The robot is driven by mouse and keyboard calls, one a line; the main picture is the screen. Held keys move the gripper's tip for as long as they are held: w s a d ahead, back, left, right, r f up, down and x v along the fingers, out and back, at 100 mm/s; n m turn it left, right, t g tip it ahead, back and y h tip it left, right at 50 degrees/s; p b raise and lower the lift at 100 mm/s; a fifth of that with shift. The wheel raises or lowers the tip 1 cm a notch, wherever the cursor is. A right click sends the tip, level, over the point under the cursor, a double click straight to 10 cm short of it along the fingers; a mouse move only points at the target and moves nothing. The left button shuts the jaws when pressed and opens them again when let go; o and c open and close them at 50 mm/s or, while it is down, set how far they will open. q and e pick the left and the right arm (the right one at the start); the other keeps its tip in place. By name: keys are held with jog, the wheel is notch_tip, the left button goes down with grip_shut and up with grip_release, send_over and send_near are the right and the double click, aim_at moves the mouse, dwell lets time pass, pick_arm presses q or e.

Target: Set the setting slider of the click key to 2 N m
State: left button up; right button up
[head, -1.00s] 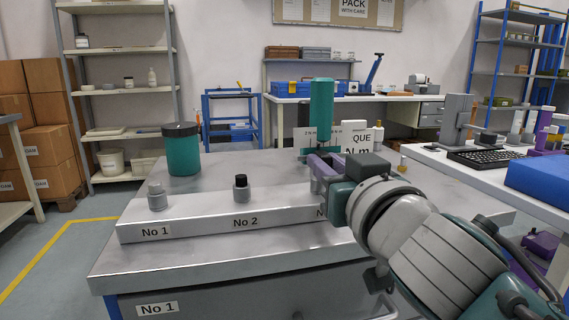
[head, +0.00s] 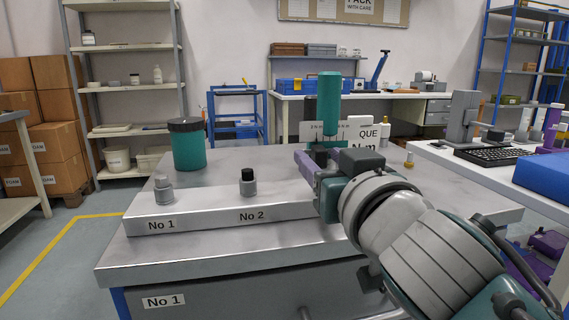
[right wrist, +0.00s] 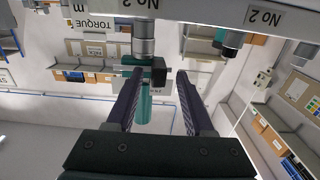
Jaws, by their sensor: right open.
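The click key stands upright at the right end of the long grey rack, its teal handle (head: 329,95) rising behind my right gripper (head: 312,160). The gripper hides its lower part in the head view. In the upside-down right wrist view, its grey shaft (right wrist: 144,38) and teal handle (right wrist: 142,105) show. A small black block (right wrist: 158,70) on a crosspiece sits at the shaft; it may be the setting slider. My right gripper (right wrist: 160,76) is open, its purple fingers on either side of the key, with visible gaps. I cannot read the set value. My left gripper is out of view.
The rack (head: 200,217) also carries a grey-topped piece (head: 164,190) at No 1 and a black-topped piece (head: 248,183) at No 2. A teal canister (head: 188,145) stands behind it. A sign reading N m (head: 368,140) stands behind the key.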

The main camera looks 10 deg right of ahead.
jog(key=s, duration=0.9)
jog(key=shift+s+d+p, duration=0.2)
jog(key=shift+s+p, duration=0.2)
dwell(0.9)
